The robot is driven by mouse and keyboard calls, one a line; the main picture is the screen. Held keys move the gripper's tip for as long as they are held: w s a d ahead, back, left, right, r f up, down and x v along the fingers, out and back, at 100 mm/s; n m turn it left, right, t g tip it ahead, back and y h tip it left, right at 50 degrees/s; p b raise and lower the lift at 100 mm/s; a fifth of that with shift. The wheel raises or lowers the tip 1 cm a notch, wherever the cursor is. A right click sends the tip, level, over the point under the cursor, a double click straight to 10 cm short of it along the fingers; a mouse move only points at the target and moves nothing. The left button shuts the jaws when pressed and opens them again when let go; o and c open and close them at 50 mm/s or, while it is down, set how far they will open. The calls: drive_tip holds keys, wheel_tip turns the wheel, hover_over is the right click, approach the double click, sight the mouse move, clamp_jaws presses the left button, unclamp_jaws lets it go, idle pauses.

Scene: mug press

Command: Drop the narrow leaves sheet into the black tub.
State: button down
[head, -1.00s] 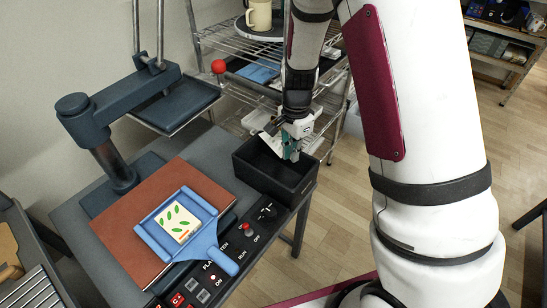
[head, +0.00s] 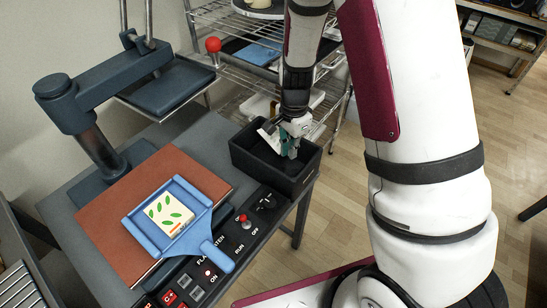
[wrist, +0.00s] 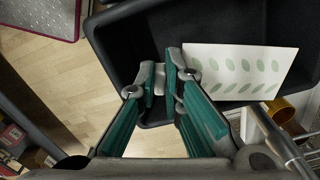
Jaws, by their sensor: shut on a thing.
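My gripper (head: 289,150) hangs over the black tub (head: 302,185) and is shut on a white sheet (head: 267,135). In the wrist view the sheet (wrist: 240,72) carries two rows of pale green narrow leaves. It sticks out to the right from between the fingertips (wrist: 163,82), with the dark inside of the tub (wrist: 225,22) behind it. I cannot tell whether the sheet touches the tub. The tub stands at the far right corner of the bench, its inside partly hidden by my gripper.
A blue handled tray (head: 215,253) holds a cream piece with green leaves (head: 167,213) on a brown board (head: 100,222). A dark press (head: 70,95) stands behind it. A control panel (head: 232,238) runs along the bench front. A wire rack (head: 225,45) stands behind the tub.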

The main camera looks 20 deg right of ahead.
drive_tip(key=c, duration=1.6)
unclamp_jaws()
drive_tip(key=shift+c, duration=0.2)
drive_tip(key=shift+r, duration=0.1)
wheel_tip(320, 180, up, 12)
drive_tip(key=s+a+r+n+t+y+p, duration=0.1)
drive_tip(key=s+r+n+t+p, duration=0.15)
drive_tip(key=s+r+n, duration=0.8)
drive_tip(key=s+r+n+t+p, duration=0.1)
drive_tip(key=s+r+n, duration=0.1)
drive_tip(key=s+r, duration=0.3)
drive_tip(key=s+r+n+h+p, duration=0.1)
drive_tip(key=s+r, duration=0.4)
drive_tip(key=s, duration=0.6)
drive_tip(key=shift+d+n+t+p, duration=0.15)
drive_tip(key=shift+n+t+p, duration=0.2)
drive_tip(key=shift+n, duration=0.1)
